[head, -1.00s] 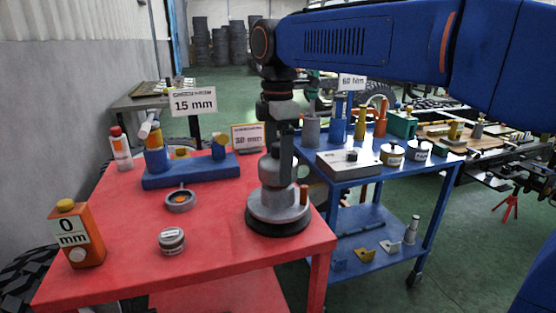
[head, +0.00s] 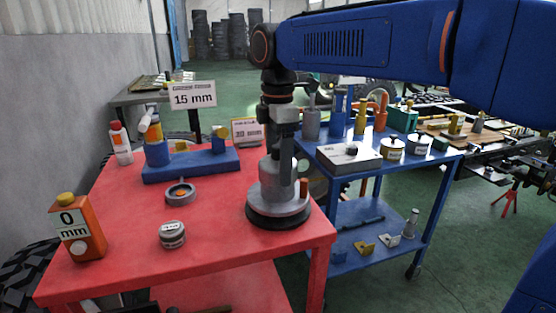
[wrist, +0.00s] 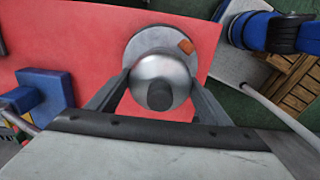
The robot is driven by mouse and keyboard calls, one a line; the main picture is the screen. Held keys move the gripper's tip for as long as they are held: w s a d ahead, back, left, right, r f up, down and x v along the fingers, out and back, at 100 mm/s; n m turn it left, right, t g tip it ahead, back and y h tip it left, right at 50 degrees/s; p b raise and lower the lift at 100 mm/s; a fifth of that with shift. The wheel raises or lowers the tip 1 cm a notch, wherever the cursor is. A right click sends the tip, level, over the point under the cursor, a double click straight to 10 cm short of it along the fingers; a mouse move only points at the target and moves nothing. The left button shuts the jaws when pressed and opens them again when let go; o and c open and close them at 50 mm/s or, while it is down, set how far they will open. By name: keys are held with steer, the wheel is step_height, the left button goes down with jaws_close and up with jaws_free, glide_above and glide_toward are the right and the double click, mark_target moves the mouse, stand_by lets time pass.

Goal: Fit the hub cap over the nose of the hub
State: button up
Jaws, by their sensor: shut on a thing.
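The hub (head: 262,203) stands at the right side of the red table, a grey flange on a black base with an orange stud. In the wrist view its flange (wrist: 136,46) shows behind the cap. My gripper (head: 279,184) is directly above the flange, pointing down. It is shut on the hub cap (head: 268,170), a silver dome with a dark round spot on top. In the wrist view the cap (wrist: 176,72) sits between the two fingers, over the flange. The cap hides the hub's nose, so I cannot tell how far down it sits.
A blue fixture block (head: 190,167), a grey ring (head: 181,193), a small round tin (head: 172,235), an orange 0 mm box (head: 78,228) and a white bottle (head: 121,143) stand on the red table (head: 225,230). A blue cart (head: 330,165) stands to the right.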

steer(key=shift+f, duration=0.85)
steer(key=o, duration=1.2)
steer(key=shift+o, duration=0.2)
step_height(320, 180, up, 17)
steer(key=shift+r, duration=0.2)
steer(key=s+d+f+m+t, duration=0.1)
steer(key=s+d+f+m, duration=0.4)
steer(key=d, duration=0.4)
steer(key=s+d+f+m+t, duration=0.1)
steer(key=s+d+f+m, duration=0.2)
steer(key=d+f+m, duration=0.4)
steer(key=s+d+f+m+t, duration=0.1)
steer(key=s+d+f+m, duration=0.3)
steer(key=f, duration=0.6)
steer(key=s+d+f+m+t, duration=0.1)
steer(key=s+d+f+m, duration=0.4)
steer(key=f, duration=0.6)
steer(key=s+d, duration=0.2)
steer(key=s, duration=0.1)
steer(key=shift+s+t, duration=0.35)
steer(key=shift+t, duration=0.05)
